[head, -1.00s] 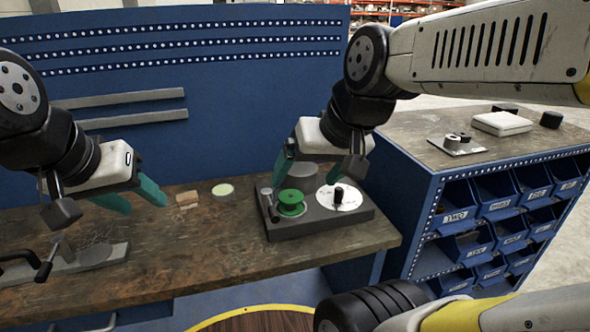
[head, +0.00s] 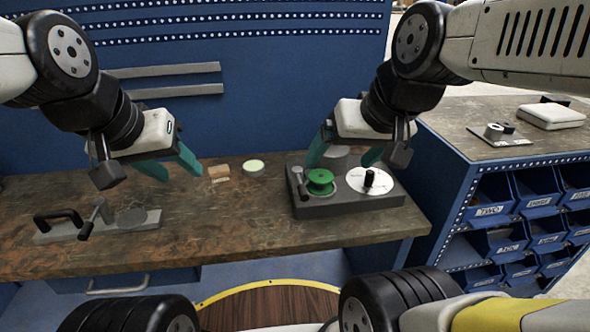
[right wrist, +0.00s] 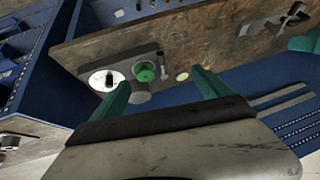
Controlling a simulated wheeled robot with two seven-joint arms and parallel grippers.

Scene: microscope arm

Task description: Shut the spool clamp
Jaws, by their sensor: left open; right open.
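A dark base (head: 348,206) on the bench carries a green spool (head: 320,182) and a white disc with a black knob (head: 370,180). A small grey lever with a rounded end (head: 299,181) stands just left of the spool; I cannot tell its exact clamp position. The spool also shows in the right wrist view (right wrist: 145,72), beyond the fingers. My right gripper (head: 343,157) is open and empty, above and behind the base, apart from the spool. My left gripper (head: 177,171) is open and empty, above the bench to the left.
A grey plate with a black handle and lever (head: 95,222) lies at the bench's left. A small tan block (head: 219,173) and a pale green disc (head: 253,167) lie behind the middle. A blue bin cabinet (head: 465,190) stands right. The bench front middle is clear.

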